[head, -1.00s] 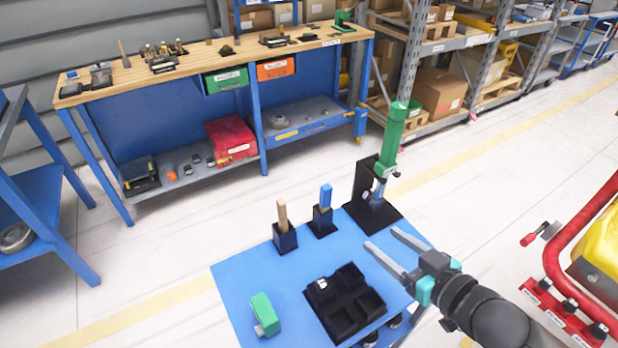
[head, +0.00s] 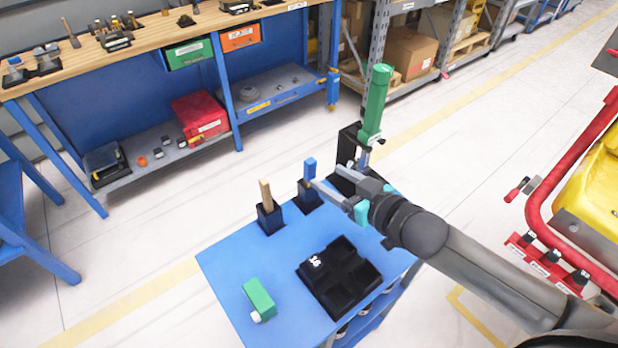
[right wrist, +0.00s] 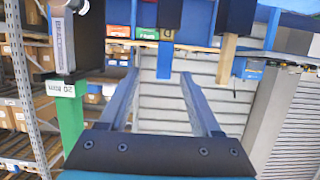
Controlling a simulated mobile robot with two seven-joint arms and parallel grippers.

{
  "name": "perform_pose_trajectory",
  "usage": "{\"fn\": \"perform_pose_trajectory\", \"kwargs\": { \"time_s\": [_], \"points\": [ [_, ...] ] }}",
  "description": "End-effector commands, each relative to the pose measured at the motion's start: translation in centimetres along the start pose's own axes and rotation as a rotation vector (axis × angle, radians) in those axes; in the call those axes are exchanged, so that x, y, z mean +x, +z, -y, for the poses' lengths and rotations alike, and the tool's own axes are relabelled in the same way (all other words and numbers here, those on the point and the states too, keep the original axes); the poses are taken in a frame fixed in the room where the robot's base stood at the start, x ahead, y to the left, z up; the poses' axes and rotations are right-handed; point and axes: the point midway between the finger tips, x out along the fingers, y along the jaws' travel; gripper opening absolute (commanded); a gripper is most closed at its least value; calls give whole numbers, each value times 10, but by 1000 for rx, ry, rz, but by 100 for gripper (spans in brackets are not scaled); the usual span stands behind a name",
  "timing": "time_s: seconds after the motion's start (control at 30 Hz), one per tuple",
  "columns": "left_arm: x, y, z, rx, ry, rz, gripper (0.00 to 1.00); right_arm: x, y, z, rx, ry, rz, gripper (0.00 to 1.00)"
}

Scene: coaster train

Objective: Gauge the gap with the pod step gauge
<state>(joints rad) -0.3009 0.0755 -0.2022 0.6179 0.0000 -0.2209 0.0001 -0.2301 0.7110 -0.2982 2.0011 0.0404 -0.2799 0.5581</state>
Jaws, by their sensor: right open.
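A blue-handled piece (head: 310,167) stands upright in a small black holder on the blue cart top (head: 230,262). A wooden-handled piece (head: 265,191) stands in another black holder to its left. I cannot tell which one is the pod step gauge. My right gripper (head: 326,176) is open and empty, its fingertips close to the blue handle. In the right wrist view, the blue handle (right wrist: 165,58) lies between the lines of the two fingertips (right wrist: 161,78), with the wooden handle (right wrist: 227,55) to the right. I cannot tell whether the fingers touch it. My left gripper is not in view.
A tall green-handled tool (head: 375,105) stands in a black stand just behind my right gripper. A black compartment tray (head: 340,280) and a green block (head: 259,297) lie on the cart top. A wooden-topped workbench (head: 150,38) stands behind; a red-framed cart (head: 545,190) is at right.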

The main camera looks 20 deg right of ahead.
Motion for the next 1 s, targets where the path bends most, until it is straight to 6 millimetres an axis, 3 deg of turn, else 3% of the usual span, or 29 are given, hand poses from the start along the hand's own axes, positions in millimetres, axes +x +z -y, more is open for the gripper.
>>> {"fn": "perform_pose_trajectory", "kwargs": {
  "time_s": [0.1,0.47,0.8,1.0],
  "points": [
    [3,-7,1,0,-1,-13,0,14,0,0,1,1,-2,65],
    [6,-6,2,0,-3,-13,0,33,2,2,2,0,-1,65],
    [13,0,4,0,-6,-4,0,72,7,7,1,0,-1,65],
    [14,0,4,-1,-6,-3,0,77,8,7,1,-1,1,65]
  ]
}}
